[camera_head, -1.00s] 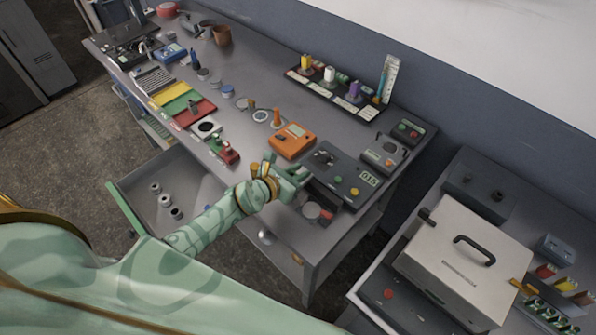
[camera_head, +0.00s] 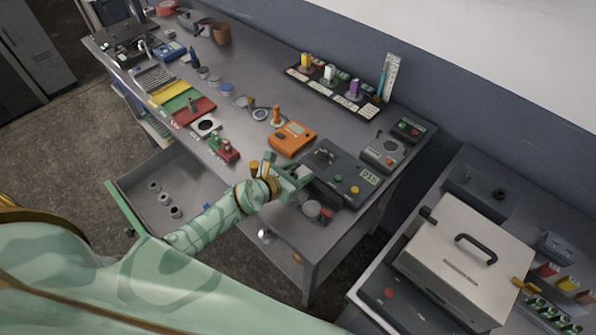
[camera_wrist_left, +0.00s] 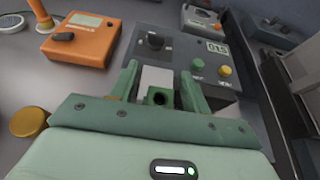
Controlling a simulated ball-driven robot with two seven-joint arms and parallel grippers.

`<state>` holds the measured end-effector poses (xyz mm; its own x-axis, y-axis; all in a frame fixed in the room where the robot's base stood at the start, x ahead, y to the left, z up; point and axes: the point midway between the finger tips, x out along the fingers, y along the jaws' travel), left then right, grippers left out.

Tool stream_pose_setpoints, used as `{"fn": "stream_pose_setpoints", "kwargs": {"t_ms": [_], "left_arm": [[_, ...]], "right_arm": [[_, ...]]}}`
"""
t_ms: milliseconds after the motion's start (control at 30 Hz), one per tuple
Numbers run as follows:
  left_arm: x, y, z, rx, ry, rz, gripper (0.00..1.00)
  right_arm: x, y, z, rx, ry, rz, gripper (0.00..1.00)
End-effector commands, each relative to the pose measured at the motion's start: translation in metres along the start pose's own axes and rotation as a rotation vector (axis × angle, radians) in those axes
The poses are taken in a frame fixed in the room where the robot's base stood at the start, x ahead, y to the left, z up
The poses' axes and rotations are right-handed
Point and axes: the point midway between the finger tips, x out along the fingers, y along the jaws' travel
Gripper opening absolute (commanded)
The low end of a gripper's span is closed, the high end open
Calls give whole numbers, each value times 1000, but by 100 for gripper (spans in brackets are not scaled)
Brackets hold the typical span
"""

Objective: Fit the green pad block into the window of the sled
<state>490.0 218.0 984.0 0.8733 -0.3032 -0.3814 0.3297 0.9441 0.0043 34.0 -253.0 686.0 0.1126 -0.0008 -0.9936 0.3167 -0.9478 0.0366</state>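My left gripper (camera_head: 288,172) is above the front edge of the bench, beside the dark control box. In the left wrist view, its two fingers (camera_wrist_left: 160,84) stand on either side of a small green block with a dark round hole (camera_wrist_left: 160,97), which may be the pad block. A pale grey piece (camera_wrist_left: 157,77) lies just beyond it, also between the fingers. I cannot tell whether the fingers touch the green block. I cannot make out the sled's window; a low part with a round grey disc (camera_head: 312,208) and a red spot sits at the box's front. My right gripper is not in view.
The dark control box (camera_head: 349,172) has a knob, green and yellow buttons and a display. An orange meter (camera_head: 292,138) and a yellow-capped post (camera_wrist_left: 29,122) are close by. An open drawer (camera_head: 140,178) juts out at the left. A lidded case (camera_head: 470,258) stands at the right.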

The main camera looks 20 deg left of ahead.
Motion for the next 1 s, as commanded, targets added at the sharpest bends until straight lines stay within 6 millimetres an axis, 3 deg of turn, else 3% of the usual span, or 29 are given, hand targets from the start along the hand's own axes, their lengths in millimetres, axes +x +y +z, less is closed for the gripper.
{"fn": "stream_pose_setpoints", "kwargs": {"t_ms": [200,333,600,800,1000], "left_arm": [[-1,0,0,0,1,0,47],[-14,0,1,-1,2,0,47],[-83,0,1,0,4,-1,47],[-132,0,0,1,2,-1,47],[-158,0,-1,1,1,-1,47]], "right_arm": [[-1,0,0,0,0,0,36],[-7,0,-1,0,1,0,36],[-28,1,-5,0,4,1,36],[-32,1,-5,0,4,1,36],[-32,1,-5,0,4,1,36]]}}
